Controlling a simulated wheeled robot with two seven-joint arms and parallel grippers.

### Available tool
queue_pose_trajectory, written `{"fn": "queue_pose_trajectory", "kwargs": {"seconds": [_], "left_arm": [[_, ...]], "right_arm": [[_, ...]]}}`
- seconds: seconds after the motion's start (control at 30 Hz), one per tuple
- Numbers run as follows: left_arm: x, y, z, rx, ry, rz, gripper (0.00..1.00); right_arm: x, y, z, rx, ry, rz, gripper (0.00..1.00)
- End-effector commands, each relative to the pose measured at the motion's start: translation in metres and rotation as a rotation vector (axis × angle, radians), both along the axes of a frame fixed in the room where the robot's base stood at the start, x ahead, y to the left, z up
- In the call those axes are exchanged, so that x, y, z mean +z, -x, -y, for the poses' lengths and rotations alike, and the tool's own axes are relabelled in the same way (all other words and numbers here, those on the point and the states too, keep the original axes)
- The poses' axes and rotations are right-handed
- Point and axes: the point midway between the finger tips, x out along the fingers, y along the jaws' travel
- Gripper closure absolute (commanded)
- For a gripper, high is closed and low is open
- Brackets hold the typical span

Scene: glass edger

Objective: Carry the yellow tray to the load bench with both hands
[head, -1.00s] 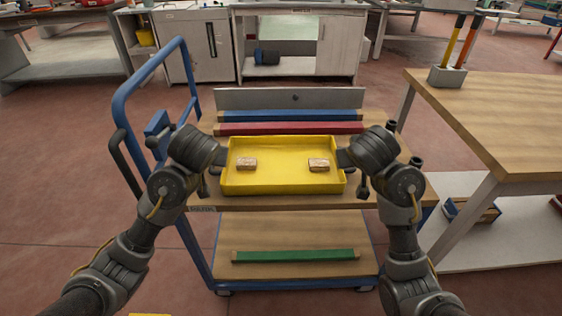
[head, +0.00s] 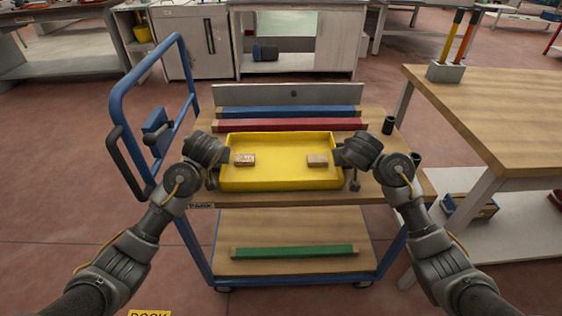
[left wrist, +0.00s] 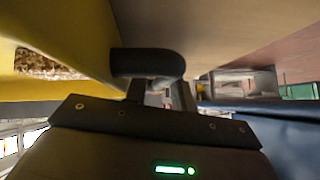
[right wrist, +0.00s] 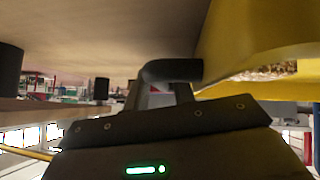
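The yellow tray (head: 280,183) sits level on the top deck of the blue cart. Two small brown blocks lie in it, one at the left (head: 244,159) and one at the right (head: 317,160). My left gripper (head: 216,153) is at the tray's left side and my right gripper (head: 344,154) at its right side. In the left wrist view a dark rounded handle (left wrist: 148,62) lies across the fingers beside the tray wall; a similar handle shows in the right wrist view (right wrist: 172,70). The finger closure on the handles is not clear. A wooden-topped bench (head: 500,115) stands at the right.
Blue (head: 285,112) and red (head: 290,125) bars lie behind the tray. A green bar (head: 295,252) is on the lower shelf. A dark cup (head: 388,125) stands right of the tray. The cart's blue handle (head: 118,95) rises at left. Floor shows between cart and bench.

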Motion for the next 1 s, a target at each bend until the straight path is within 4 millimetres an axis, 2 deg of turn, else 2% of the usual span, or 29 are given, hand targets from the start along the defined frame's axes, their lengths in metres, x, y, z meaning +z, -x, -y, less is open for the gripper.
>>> {"fn": "queue_pose_trajectory", "kwargs": {"seconds": [0.37, 0.57, 1.0], "left_arm": [[-0.0025, -0.0026, -0.0007, 0.000, 0.000, 0.000, 0.75], [-0.0024, -0.0025, -0.0008, 0.000, 0.000, 0.000, 1.00], [-0.0003, -0.0027, -0.0008, 0.000, 0.001, 0.001, 1.00]], "right_arm": [[-0.0024, -0.0028, 0.0010, -0.001, 0.000, 0.000, 0.75], [-0.0025, -0.0026, 0.0009, -0.001, 0.000, 0.000, 1.00], [-0.0005, -0.0027, 0.0009, -0.001, 0.000, 0.001, 1.00]]}}
